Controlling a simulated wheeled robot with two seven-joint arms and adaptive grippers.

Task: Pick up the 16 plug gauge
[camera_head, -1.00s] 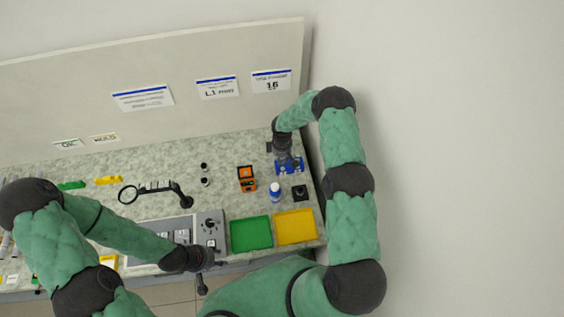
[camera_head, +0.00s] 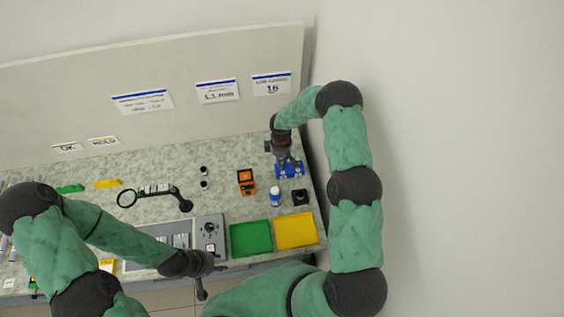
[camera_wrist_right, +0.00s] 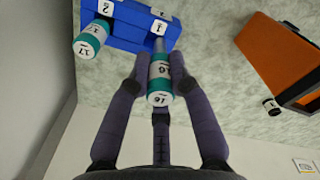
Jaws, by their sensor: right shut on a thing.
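The 16 plug gauge (camera_wrist_right: 159,76), a teal and white handle marked 16 with a grey pin, is between the fingers of my right gripper (camera_wrist_right: 158,72) in the right wrist view. My right gripper is shut on the handle. The gauge's far end points at the blue rack (camera_wrist_right: 138,30), near its label 1; I cannot tell whether the pin is still inside the rack. A second gauge marked 17 (camera_wrist_right: 90,38) sits at the rack's left side. In the head view my right gripper (camera_head: 287,161) is over the blue rack (camera_head: 290,171). My left gripper (camera_head: 202,285) is near the bench's front edge, its fingers unclear.
An orange and black box (camera_head: 246,182) stands left of the rack. Green (camera_head: 250,238) and yellow trays (camera_head: 296,230) lie at the front.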

